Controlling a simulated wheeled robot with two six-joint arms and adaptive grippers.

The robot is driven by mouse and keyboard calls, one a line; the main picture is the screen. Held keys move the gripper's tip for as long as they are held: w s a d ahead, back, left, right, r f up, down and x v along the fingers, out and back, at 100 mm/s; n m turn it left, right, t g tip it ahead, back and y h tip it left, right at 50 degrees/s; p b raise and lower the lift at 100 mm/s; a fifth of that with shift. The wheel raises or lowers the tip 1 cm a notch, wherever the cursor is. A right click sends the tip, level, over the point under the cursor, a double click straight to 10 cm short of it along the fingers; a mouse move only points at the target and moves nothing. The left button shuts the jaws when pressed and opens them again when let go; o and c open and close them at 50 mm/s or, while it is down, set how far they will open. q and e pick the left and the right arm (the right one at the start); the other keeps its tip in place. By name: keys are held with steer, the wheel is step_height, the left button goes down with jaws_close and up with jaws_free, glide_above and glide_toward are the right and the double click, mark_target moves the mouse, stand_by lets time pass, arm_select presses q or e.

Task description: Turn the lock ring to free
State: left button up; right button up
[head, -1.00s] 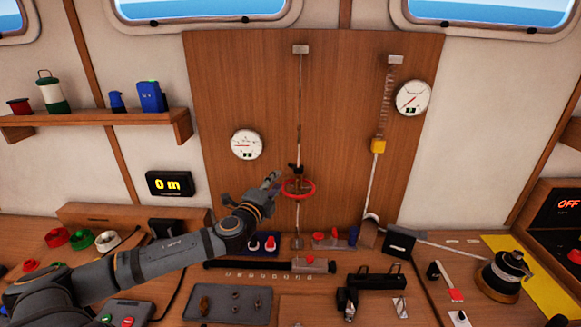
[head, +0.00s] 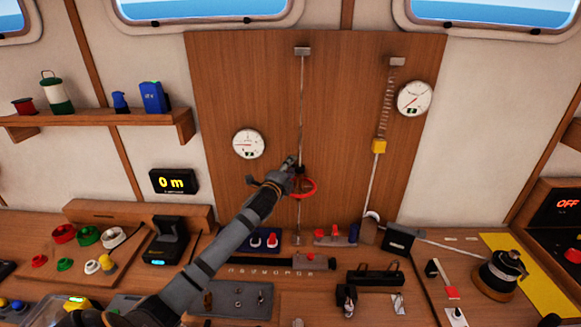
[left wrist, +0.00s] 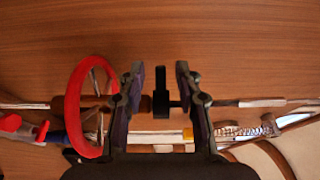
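A red ring (head: 313,188) sits around a vertical line on the wooden panel in the head view, partly hidden by my gripper. It also shows at the left of the left wrist view (left wrist: 73,108). A small black fitting (left wrist: 161,91) on the same line is between the fingers in the left wrist view. My left gripper (head: 291,165) is at the line, just above and left of the ring. Its two fingers (left wrist: 160,84) are apart, with visible gaps to the black fitting. The right gripper is not in view.
A round gauge (head: 249,144) is left of the line. The panel between the lines is clear.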

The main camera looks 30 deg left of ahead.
arm_select(q)
steer(key=c, duration=0.6)
jaws_close()
steer(key=n+g+y+b, duration=0.3)
steer(key=y+b, duration=0.1)
steer(key=s+d+n+g+y+b, duration=0.1)
steer(key=n+g+y+b, duration=0.2)
steer(key=n+y+b, duration=0.1)
steer(key=s+d+n+g+y+b, duration=0.1)
steer(key=n+g+y+b, duration=0.2)
steer(key=y+b, duration=0.1)
steer(key=shift+f+n+y, duration=0.25)
steer(key=shift+n+y, duration=0.05)
steer(key=shift+s+d+r+n+g+y+b, duration=0.1)
steer(key=shift+d+n+g+y+b, duration=0.2)
steer(key=shift+n+g+b, duration=0.85)
steer(key=shift+d+r+n+g+y+b, duration=0.15)
steer(key=shift+n+g+y, duration=0.35)
steer(key=shift+g, duration=1.35)
steer(key=shift+s+d+n+g+y+b, duration=0.1)
steer(key=shift+d+n+g+y+b, duration=0.15)
steer(key=shift+n+g+b, duration=0.75)
steer(key=shift+n+g+p, duration=0.25)
steer(key=shift+g+p, duration=0.05)
steer(key=shift+g, duration=0.5)
